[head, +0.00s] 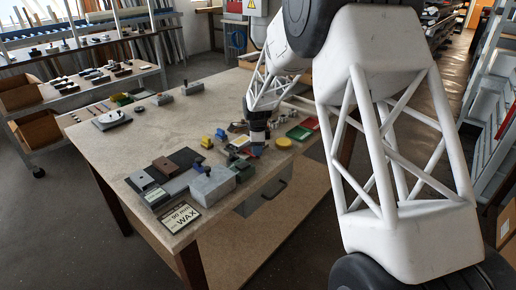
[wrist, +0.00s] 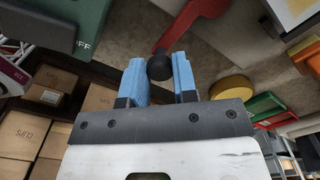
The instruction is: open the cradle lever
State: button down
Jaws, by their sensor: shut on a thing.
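In the wrist view, the red lever (wrist: 196,20) comes down from the top and ends at a round black knob (wrist: 160,67). The blue fingers of my gripper (wrist: 159,75) are shut on this knob, one on each side. In the head view, my gripper (head: 257,150) is low over the front part of the workbench, beside small blue, green and yellow pieces (head: 238,150). The lever and its knob cannot be made out in the head view. A green body marked "OFF" (wrist: 88,35) is left of the lever in the wrist view.
A yellow disc (head: 284,142), a green tray (head: 299,132) and a red tray (head: 312,122) are just right of my gripper. A grey block (head: 212,186) and a WAX sign (head: 181,216) stand to its left. The middle of the workbench (head: 170,135) is mostly clear.

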dwell(0.3)
jog(key=c, duration=0.9)
grip_release()
jog(key=shift+r, duration=0.1)
jog(key=shift+r, duration=3.8)
